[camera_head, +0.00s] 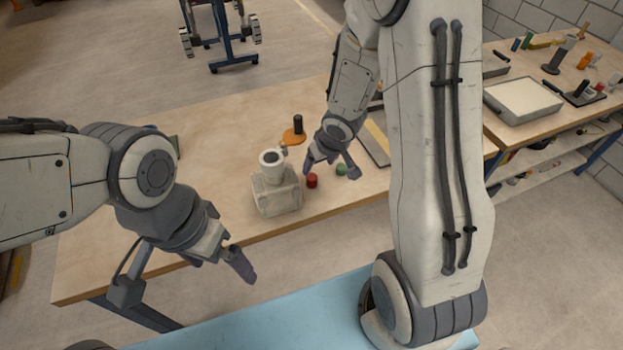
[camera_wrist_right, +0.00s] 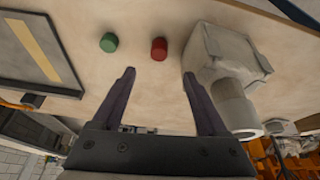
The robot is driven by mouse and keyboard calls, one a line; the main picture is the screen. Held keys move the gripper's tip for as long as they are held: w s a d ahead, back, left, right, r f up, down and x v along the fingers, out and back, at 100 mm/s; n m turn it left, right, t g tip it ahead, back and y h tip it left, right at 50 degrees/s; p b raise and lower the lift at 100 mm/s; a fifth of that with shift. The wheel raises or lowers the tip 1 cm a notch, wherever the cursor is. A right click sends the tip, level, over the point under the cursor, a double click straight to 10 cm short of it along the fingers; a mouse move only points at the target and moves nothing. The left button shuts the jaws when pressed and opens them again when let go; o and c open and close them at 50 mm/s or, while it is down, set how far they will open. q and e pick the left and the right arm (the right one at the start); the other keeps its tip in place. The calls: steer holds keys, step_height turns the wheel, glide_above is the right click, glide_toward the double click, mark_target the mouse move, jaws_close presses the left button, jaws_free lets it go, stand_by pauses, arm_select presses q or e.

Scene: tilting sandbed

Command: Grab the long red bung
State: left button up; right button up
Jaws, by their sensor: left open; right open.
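The red bung (camera_head: 312,181) is a short-looking red cylinder standing on the wooden table, just right of a grey-white block with a round white neck (camera_head: 272,168). In the right wrist view the red bung (camera_wrist_right: 159,48) lies ahead of and between the open fingers, apart from both. My right gripper (camera_head: 332,170) is open and empty near the red bung; it also shows in the right wrist view (camera_wrist_right: 157,85). A green bung (camera_head: 341,170) stands close by, also in the right wrist view (camera_wrist_right: 109,42). My left gripper (camera_head: 240,262) is open and empty off the table's front edge.
An orange piece with a black knob (camera_head: 294,134) sits behind the block. A second table at right holds a sand tray (camera_head: 522,100) and several small tools. The table's left part is clear.

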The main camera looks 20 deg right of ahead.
mark_target(313, 178)
steer(key=b+x, duration=0.6)
steer(key=x, duration=0.5)
steer(key=shift+f+b, duration=0.1)
steer(key=shift+b, duration=0.25)
jaws_close()
